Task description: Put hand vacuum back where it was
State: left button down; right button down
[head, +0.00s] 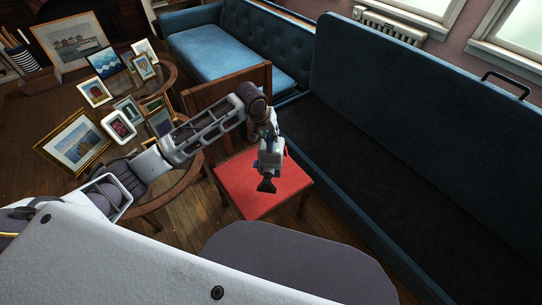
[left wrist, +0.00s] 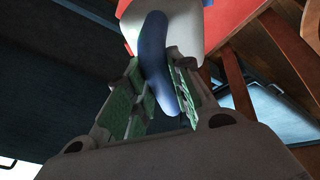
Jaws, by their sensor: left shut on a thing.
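The hand vacuum (head: 270,158) has a pale grey body with a dark nozzle pointing down in the head view. It hangs over the red seat of a wooden chair (head: 262,186); the gap to the seat is hard to judge. My left gripper (head: 268,138) is above it, shut on its blue handle. In the left wrist view the blue handle (left wrist: 160,62) runs between the green finger pads of my left gripper (left wrist: 162,98), with the pale body (left wrist: 196,32) beyond. My right gripper is not in view.
Wooden tables at left hold several picture frames (head: 72,145). Bare wooden floor (head: 195,215) shows left of the chair.

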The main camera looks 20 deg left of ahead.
pick_arm(q)
jog(key=shift+f+b, duration=0.3)
jog(key=shift+f, duration=2.6)
jog(key=shift+f+b, duration=0.35)
jog(key=shift+f, duration=1.3)
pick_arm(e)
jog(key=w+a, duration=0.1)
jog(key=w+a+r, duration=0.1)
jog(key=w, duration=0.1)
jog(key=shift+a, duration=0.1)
